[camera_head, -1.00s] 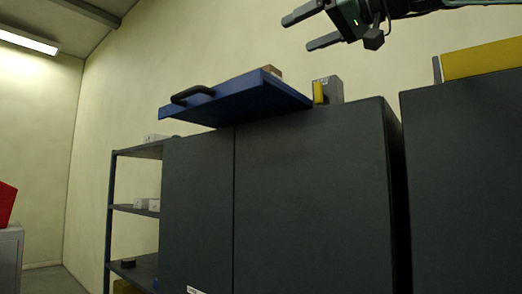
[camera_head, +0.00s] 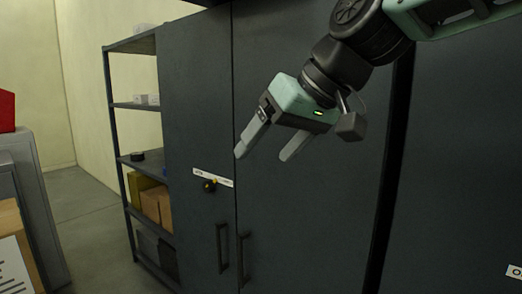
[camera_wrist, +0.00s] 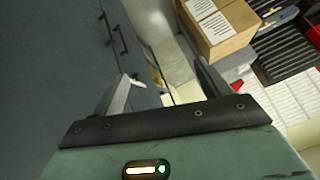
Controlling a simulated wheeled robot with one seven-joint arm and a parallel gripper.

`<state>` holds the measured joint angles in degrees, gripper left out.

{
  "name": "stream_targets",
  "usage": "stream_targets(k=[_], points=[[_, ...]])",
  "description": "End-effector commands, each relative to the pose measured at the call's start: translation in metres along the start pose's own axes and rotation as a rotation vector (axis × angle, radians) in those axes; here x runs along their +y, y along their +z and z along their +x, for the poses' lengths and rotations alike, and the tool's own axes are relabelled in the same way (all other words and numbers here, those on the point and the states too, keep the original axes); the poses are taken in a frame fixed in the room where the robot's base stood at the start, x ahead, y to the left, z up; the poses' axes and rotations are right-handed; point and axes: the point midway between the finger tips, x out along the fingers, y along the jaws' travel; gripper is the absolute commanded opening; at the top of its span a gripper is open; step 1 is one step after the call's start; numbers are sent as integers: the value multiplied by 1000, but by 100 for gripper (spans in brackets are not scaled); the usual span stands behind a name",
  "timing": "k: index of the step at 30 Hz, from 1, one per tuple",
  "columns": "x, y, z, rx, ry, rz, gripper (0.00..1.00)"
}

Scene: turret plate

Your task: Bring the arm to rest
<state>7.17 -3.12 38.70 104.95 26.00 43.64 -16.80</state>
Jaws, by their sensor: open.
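My gripper (camera_head: 262,148) hangs in front of the dark grey cabinet (camera_head: 305,215) in the head view, fingers pointing down and to the left. Its two fingers are apart with nothing between them. In the wrist view my gripper (camera_wrist: 155,95) also shows spread, empty fingers, with the cabinet's dark front (camera_wrist: 50,60) at the left and the floor beyond the fingers. I cannot tell the exact gap between my fingers and the cabinet doors.
A shelf rack (camera_head: 135,158) with boxes stands left of the cabinet. Cabinet door handles (camera_head: 222,248) are below my gripper. Floor (camera_head: 85,225) is clear between.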

Motion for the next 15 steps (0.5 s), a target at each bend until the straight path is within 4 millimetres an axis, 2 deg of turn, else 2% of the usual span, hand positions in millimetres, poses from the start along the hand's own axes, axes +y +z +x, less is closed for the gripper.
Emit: stream_targets(k=[1, 5, 6, 9, 12, 15], points=[[-1, 36, 20, -71, 13, 1, 76], [3, 125, 53, -238, 61, 3, 76], [5, 154, 60, -287, 77, 2, 76], [11, 221, 71, -404, 116, -9, 76], [18, 278, 73, -499, 150, -23, 76], [24, 318, 71, -565, 175, -36, 76]])
